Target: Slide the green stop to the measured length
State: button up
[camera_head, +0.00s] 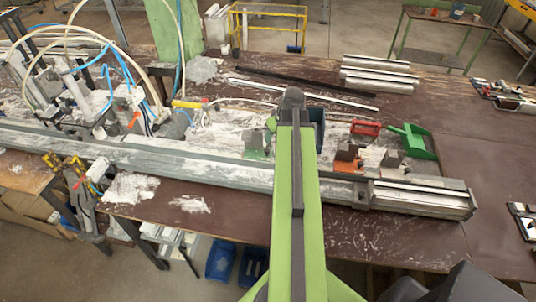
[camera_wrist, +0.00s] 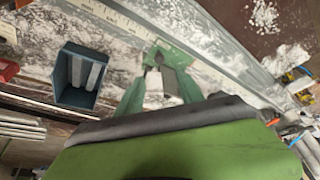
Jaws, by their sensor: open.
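The green stop (camera_head: 256,153) sits on the long grey rail (camera_head: 200,165), just left of my arm in the head view. In the wrist view the green stop (camera_wrist: 174,52) shows a green plate with a dark grey block on it. My gripper (camera_wrist: 162,85) is open in the wrist view, its two green fingers pointing towards the stop. The dark block appears between the fingertips; whether they touch it I cannot tell. A pale scale strip with marks (camera_wrist: 115,17) runs along the rail.
A blue-grey bin (camera_wrist: 78,78) with light bars stands beside the rail. An orange-based block (camera_head: 350,162), a red-handled item (camera_head: 365,128) and a green dustpan (camera_head: 412,139) lie to the right. Hoses and clamps (camera_head: 130,100) crowd the left. The bench's right side (camera_head: 490,175) is fairly clear.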

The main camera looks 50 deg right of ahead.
aim_at(267, 150)
jog(key=b+x, duration=1)
jog(key=x, duration=0.3)
jog(key=shift+f+b, duration=0.15)
jog(key=shift+b, duration=0.15)
jog(key=shift+s, duration=0.1)
grip_shut()
dwell(0.4)
